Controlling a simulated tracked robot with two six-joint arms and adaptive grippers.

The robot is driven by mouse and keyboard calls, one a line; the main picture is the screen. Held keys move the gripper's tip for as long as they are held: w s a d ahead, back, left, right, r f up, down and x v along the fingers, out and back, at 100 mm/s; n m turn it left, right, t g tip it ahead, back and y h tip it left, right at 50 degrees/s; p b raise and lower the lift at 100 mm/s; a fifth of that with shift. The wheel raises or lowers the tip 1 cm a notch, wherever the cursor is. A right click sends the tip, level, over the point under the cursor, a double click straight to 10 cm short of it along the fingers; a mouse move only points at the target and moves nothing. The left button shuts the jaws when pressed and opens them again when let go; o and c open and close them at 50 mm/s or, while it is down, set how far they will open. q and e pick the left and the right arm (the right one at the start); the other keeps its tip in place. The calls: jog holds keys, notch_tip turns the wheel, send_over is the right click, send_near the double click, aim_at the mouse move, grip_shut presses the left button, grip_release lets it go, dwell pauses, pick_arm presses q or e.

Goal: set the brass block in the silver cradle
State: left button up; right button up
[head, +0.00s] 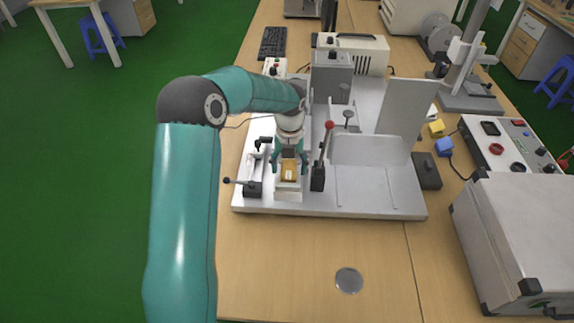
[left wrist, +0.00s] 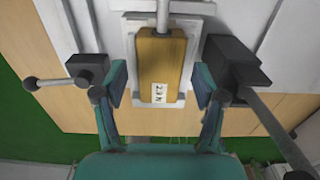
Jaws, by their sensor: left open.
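The brass block (head: 290,167) lies in the silver cradle (head: 288,196) at the front left of the pale fixture plate. In the left wrist view the block (left wrist: 161,62) shows a white label at its near end, with the cradle's pale rim (left wrist: 188,65) around its sides. My left gripper (head: 289,162) is open, with one finger on each side of the block. In the left wrist view its fingers (left wrist: 160,86) stand apart from the block.
A lever with a red knob (head: 328,126) stands just right of the cradle, and a black-knobbed clamp (head: 252,187) stands left. A tilted grey panel (head: 404,107) rises farther right. The front table is clear except for a small round disc (head: 349,280).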

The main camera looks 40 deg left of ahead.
aim_at(289, 168)
pick_arm(q)
notch_tip(289, 168, up, 12)
dwell(0.5)
dwell(0.3)
